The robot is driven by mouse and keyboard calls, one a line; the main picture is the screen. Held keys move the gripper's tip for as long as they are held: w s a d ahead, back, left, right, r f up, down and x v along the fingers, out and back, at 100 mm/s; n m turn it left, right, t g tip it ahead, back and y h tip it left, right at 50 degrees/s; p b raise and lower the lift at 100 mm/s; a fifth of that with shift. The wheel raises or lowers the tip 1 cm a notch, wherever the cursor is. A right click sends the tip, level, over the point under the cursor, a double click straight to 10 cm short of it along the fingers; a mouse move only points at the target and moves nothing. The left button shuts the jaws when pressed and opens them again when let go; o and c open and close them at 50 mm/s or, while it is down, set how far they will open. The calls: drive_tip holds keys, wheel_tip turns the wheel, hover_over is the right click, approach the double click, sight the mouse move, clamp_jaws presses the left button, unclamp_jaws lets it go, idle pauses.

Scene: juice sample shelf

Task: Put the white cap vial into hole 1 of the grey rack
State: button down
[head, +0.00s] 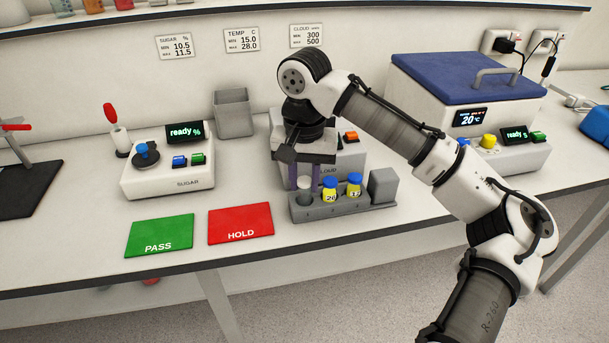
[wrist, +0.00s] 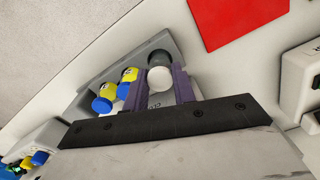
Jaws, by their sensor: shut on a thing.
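The grey rack (head: 345,208) stands on the bench and also shows in the wrist view (wrist: 153,40). Two blue-capped vials with yellow bodies, one (head: 329,190) in the middle and one (head: 354,187) to its right, stand upright in it. My gripper (head: 304,182) points down at the rack's left end, by hole 1. In the wrist view its purple fingers (wrist: 162,86) are shut on the white cap vial (wrist: 160,78), one on each side of the cap. Hole 1 is mostly hidden. I cannot tell how far the vial is inside it.
A cloud meter (head: 345,162) stands close behind the rack, and a grey block (head: 383,187) sits at its right end. The red HOLD mat (head: 240,223) and green PASS mat (head: 160,235) lie left, both empty. A sugar meter (head: 168,172) is behind them.

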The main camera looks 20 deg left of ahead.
drive_tip(key=shift+f, duration=0.35)
drive_tip(key=c, duration=1.1)
unclamp_jaws()
